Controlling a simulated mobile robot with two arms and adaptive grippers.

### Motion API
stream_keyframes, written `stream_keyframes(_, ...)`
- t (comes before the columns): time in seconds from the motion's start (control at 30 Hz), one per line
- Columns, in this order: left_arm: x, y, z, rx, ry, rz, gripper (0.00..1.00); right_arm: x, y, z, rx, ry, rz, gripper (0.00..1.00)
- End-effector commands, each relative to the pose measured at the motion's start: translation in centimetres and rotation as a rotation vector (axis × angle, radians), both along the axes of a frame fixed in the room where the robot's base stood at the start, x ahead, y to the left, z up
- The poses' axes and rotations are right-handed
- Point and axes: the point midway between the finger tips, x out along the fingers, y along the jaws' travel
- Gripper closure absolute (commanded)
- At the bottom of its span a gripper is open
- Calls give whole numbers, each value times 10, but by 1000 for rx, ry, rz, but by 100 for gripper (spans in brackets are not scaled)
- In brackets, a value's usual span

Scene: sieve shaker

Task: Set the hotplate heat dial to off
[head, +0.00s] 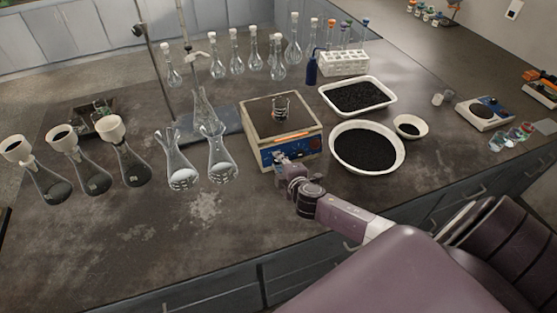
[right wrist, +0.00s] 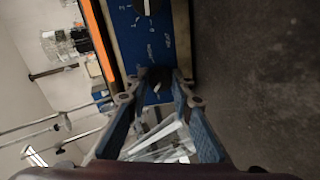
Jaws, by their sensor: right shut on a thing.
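My right gripper (head: 281,161) is at the left part of this panel. In the right wrist view, my right gripper (right wrist: 157,80) is shut on a dark dial (right wrist: 158,75), mostly hidden between the fingertips. A second dial (right wrist: 147,6), black with a white pointer, sits farther along the blue panel and is free. White scale marks show between them, too small to read. The held dial's pointer setting cannot be told. My left gripper is not in view.
The bench front is clear.

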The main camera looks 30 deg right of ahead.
Motion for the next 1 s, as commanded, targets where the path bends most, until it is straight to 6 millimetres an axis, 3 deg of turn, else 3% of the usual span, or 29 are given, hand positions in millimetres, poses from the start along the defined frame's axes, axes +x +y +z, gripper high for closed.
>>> stream_keyframes(0.5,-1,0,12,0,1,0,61,-1,1,-1,-323,79,134,100)
stream_keyframes(1.0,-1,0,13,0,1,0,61,-1,1,-2,-393,96,162,100)
